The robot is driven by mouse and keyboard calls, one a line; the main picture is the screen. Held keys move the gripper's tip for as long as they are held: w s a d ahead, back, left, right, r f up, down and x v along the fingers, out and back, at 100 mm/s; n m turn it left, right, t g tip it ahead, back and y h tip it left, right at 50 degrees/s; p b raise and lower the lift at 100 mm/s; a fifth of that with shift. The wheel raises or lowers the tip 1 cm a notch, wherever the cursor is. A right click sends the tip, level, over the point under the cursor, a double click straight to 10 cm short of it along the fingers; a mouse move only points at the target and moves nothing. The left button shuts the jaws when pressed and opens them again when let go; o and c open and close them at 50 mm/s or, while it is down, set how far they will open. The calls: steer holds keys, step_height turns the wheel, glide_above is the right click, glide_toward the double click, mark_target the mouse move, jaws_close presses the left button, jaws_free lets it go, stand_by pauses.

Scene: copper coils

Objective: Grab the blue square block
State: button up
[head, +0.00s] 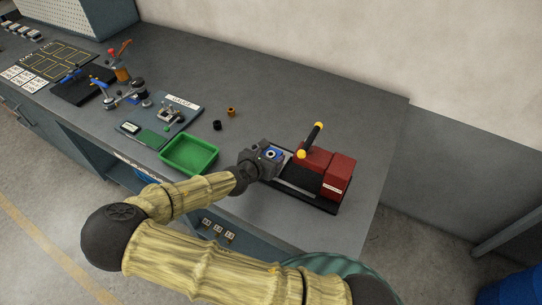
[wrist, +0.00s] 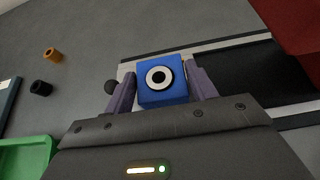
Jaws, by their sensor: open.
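The blue square block (wrist: 161,80) shows in the wrist view between the two fingers of my gripper (wrist: 162,88). A white ring with a black centre marks the block's facing side. A finger stands at each side of it; the jaws are open, and I cannot tell whether either finger touches it. In the head view my gripper (head: 272,153) is at the left end of the red and black machine, and a little blue of the block shows there. My gripper hides most of the block in that view.
The red machine (head: 339,170) with a yellow-ended handle (head: 312,140) stands close on the right. A green tray (head: 190,154) is to the left. A black ring (head: 217,125) and a copper-coloured ring (head: 231,112) lie behind the tray. The bench's far right is clear.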

steer(key=shift+w+d+f, duration=0.3)
steer(key=shift+w+d, duration=0.05)
steer(key=shift+w, duration=0.1)
steer(key=c, duration=0.8)
step_height(320, 180, up, 10)
steer(key=shift+r, duration=0.1)
stand_by(0.6)
